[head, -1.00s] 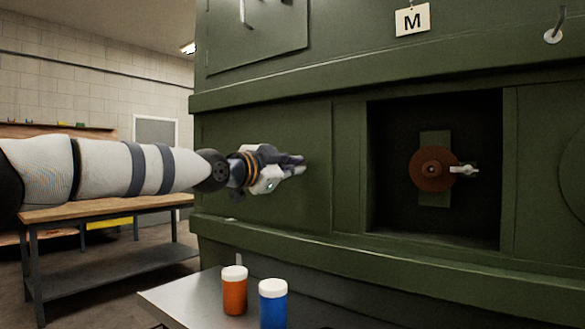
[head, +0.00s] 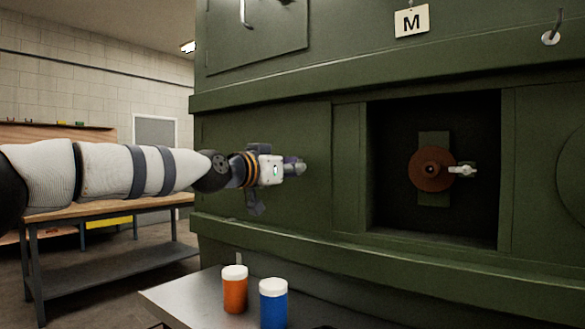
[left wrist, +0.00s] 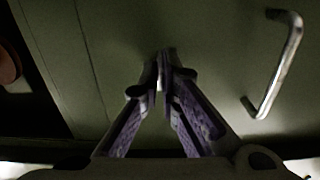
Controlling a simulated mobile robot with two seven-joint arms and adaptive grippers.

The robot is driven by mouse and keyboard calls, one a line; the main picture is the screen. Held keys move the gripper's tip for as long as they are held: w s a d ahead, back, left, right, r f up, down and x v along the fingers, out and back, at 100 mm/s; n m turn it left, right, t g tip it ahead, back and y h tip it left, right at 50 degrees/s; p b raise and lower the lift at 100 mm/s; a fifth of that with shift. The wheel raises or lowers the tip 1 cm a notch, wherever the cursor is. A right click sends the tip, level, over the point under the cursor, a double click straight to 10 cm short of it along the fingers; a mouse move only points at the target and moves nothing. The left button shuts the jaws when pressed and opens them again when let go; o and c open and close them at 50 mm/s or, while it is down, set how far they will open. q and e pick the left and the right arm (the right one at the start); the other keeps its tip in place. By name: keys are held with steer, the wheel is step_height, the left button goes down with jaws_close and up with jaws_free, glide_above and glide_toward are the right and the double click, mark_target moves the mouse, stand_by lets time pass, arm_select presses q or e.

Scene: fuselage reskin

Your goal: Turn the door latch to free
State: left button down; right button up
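A red-brown round disc (head: 433,169) with a small silver lever (head: 463,170) sits inside a dark square recess in the green panel, in the head view. The lever points right, about level. It looks like the latch, but I cannot be sure. My left gripper (head: 300,167) is left of the recess, in front of the plain green panel and apart from the disc. In the left wrist view, the left gripper's fingers (left wrist: 162,75) come together at the tips with nothing clearly held. Part of the disc (left wrist: 8,62) shows at that view's left edge. My right gripper is not seen.
A silver bar handle (left wrist: 276,65) is on the panel at the right of the left wrist view. An orange bottle (head: 235,290) and a blue bottle (head: 273,303) stand on a metal table (head: 185,298) below. A wooden workbench (head: 110,211) stands behind my left arm.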

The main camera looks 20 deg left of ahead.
arm_select(q)
steer(key=shift+r, duration=0.2)
stand_by(0.4)
steer(key=c, duration=1.8)
jaws_free()
steer(key=shift+w+f, duration=0.1)
steer(key=v, duration=1.2)
